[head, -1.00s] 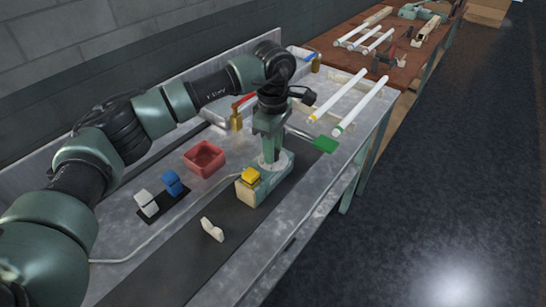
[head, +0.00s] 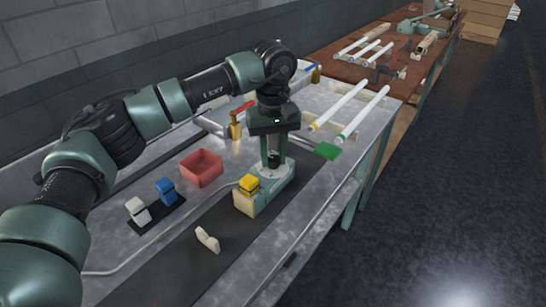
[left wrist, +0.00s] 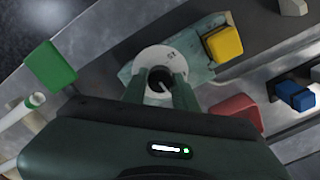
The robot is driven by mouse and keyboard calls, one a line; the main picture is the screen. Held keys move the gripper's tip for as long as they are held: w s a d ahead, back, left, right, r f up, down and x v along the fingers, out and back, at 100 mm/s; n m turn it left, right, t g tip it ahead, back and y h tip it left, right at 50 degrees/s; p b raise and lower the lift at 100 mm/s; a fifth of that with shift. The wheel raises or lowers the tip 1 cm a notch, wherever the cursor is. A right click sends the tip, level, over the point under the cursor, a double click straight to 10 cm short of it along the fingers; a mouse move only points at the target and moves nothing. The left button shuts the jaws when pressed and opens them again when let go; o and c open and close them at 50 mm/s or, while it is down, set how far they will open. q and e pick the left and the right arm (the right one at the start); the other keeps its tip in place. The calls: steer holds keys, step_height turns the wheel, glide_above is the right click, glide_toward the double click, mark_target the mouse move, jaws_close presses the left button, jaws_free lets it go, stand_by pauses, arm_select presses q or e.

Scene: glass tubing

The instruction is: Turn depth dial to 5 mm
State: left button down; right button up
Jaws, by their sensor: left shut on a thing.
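The depth dial (left wrist: 169,55) is a pale disc with small dark markings and a dark round knob (left wrist: 159,80) in its middle. It sits on a green device (head: 278,187) on the metal bench. My left gripper (head: 273,160) points down over the dial. In the left wrist view its two fingers (left wrist: 160,85) stand on either side of the knob and are shut on it. The dial's figures are too small to read. My right gripper is in neither view.
A yellow block (head: 249,184) sits at the near end of the device, and a green paddle (head: 327,151) lies to its right. A red bin (head: 201,167), blue and white blocks (head: 165,190) and a pale piece (head: 207,239) are nearby. White tubes (head: 362,112) lie behind.

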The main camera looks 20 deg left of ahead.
mark_target(273, 158)
arm_select(q)
steer(key=shift+m, duration=0.6)
steer(key=c, duration=1.1)
jaws_free()
step_height(273, 158, up, 8)
steer(key=shift+f+b, duration=0.1)
steer(key=shift+b, duration=0.5)
